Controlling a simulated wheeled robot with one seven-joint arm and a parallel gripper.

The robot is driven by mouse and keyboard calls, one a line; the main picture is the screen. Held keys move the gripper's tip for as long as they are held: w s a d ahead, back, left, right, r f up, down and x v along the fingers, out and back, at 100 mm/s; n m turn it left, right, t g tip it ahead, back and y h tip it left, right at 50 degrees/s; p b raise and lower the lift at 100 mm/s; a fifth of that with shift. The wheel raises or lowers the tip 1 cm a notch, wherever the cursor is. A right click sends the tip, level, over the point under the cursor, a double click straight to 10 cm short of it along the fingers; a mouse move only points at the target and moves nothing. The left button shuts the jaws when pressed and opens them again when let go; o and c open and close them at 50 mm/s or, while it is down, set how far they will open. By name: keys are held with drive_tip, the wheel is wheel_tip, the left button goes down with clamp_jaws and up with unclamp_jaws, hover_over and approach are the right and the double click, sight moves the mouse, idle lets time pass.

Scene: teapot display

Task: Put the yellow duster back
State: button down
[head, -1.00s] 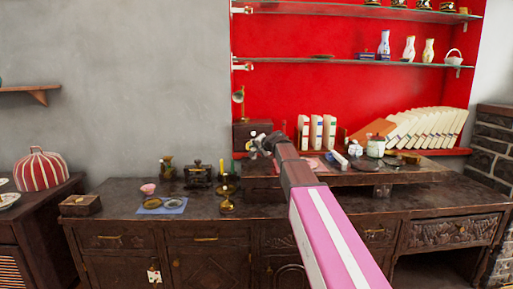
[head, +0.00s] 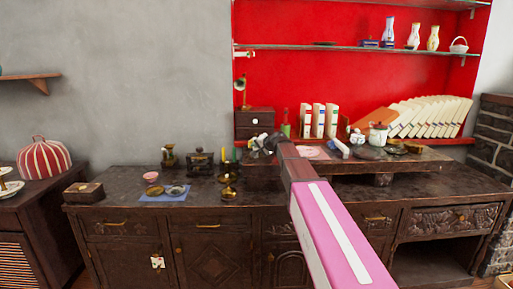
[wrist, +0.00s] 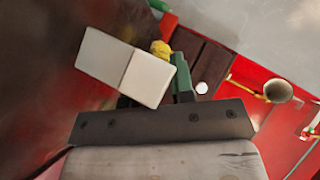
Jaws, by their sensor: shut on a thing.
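My gripper (head: 264,145) is at the end of my pink and white arm, over the back middle of the dark sideboard. In the wrist view my gripper (wrist: 155,97) is shut, with a small yellow rounded part of the yellow duster (wrist: 160,47) showing between the fingers. A pale two-tone block (wrist: 125,67) covers the left finger side and hides much of the grip. A green piece (wrist: 182,76) shows at the right finger. The duster's full shape is hidden, and in the head view I cannot make it out clearly.
The sideboard (head: 115,186) carries a blue cloth (head: 165,193), a pink bowl (head: 151,177) and brass pieces. A raised stand (head: 345,168) holds a teapot (head: 378,134); white books (head: 318,120) are behind it. A small drawer box (head: 254,122) is behind my gripper.

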drive_tip(key=shift+f, duration=0.55)
drive_tip(key=c, duration=0.9)
unclamp_jaws()
drive_tip(key=v, duration=1)
drive_tip(key=shift+s+d+r, duration=0.2)
drive_tip(key=shift+s+r, duration=0.05)
